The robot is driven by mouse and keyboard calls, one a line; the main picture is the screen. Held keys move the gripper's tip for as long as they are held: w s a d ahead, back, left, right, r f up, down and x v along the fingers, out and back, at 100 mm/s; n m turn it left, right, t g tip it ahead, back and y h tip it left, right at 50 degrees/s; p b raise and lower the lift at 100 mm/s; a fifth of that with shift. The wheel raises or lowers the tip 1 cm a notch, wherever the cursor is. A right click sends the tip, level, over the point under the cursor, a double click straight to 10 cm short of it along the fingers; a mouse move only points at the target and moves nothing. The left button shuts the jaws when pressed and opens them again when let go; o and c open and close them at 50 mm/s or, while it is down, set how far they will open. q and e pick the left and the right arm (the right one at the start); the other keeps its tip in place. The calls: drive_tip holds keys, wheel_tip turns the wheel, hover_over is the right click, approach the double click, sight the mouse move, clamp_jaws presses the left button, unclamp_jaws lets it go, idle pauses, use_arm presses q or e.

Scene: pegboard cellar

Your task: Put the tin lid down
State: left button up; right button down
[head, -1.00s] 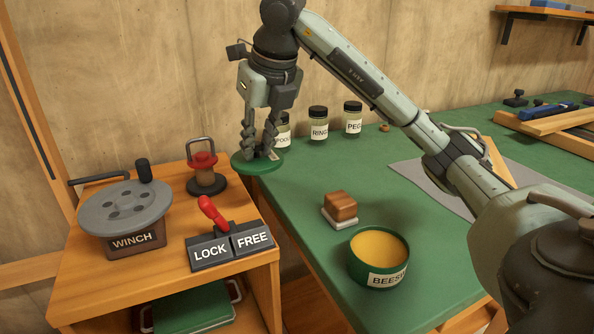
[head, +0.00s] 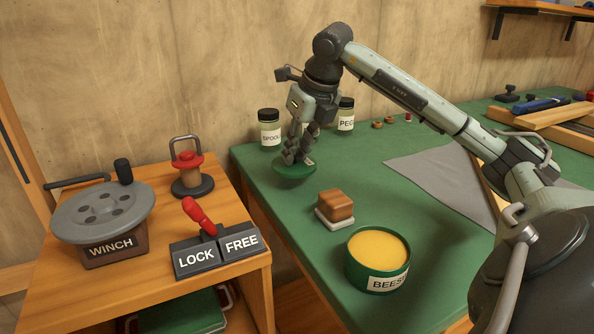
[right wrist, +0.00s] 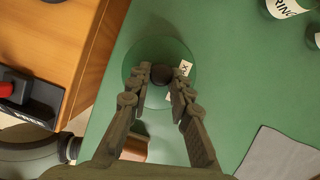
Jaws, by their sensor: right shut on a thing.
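The tin lid (head: 293,174) is a round green disc with a dark knob. My right gripper (head: 297,155) is shut on the lid by its knob, fingers pointing down. The right wrist view shows the lid (right wrist: 155,48) below my fingertips (right wrist: 160,76), with a partly hidden white label on it. The lid is over the green bench's left part, in front of the jars; whether it touches the bench I cannot tell. The open beeswax tin (head: 359,274), full of yellow wax, stands nearer and to the right. My left gripper is out of view.
A brown block on a white base (head: 335,206) stands between lid and tin. Labelled jars (head: 269,129) stand behind the lid. A grey cloth (head: 440,180) lies right.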

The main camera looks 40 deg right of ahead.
sight(298, 164)
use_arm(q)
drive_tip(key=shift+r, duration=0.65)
use_arm(e)
drive_tip(key=shift+f, duration=1.95)
use_arm(q)
drive_tip(key=shift+b, duration=0.35)
use_arm(e)
drive_tip(key=shift+f, duration=0.1)
drive_tip(key=c, duration=1.4)
unclamp_jaws()
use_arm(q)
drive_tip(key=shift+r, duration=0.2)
use_arm(e)
drive_tip(key=shift+o, duration=0.2)
